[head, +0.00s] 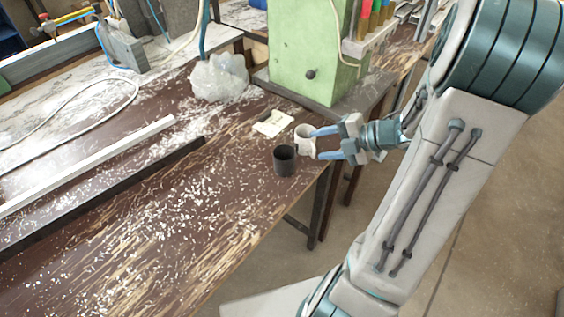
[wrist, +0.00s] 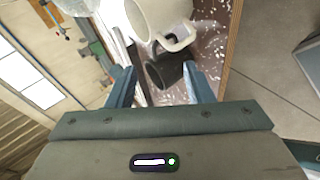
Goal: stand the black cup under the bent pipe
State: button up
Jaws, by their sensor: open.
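The black cup (head: 285,161) stands upright on the brown bench, near its right edge. In the wrist view the black cup (wrist: 160,72) shows beyond the gap between my fingers, partly covered by a white mug's handle. My gripper (head: 320,143) is open and empty, low over the bench edge, to the right of the black cup. Its fingertips (wrist: 158,78) point toward the bench, close to the white mug; I cannot tell whether they touch it. I cannot make out the bent pipe for certain; a thin teal pipe (head: 204,32) runs down to a crumpled clear bag.
The white mug (head: 303,140) stands right behind the black cup, and also shows large in the wrist view (wrist: 158,18). A paper note (head: 272,123) lies behind them. A green machine (head: 312,55) stands at the back.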

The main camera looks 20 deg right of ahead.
aim_at(288, 158)
jog(key=shift+b+x, duration=0.35)
jog(key=shift+x, duration=3.25)
grip_shut()
jog(key=shift+s, duration=0.1)
jog(key=shift+f, duration=0.1)
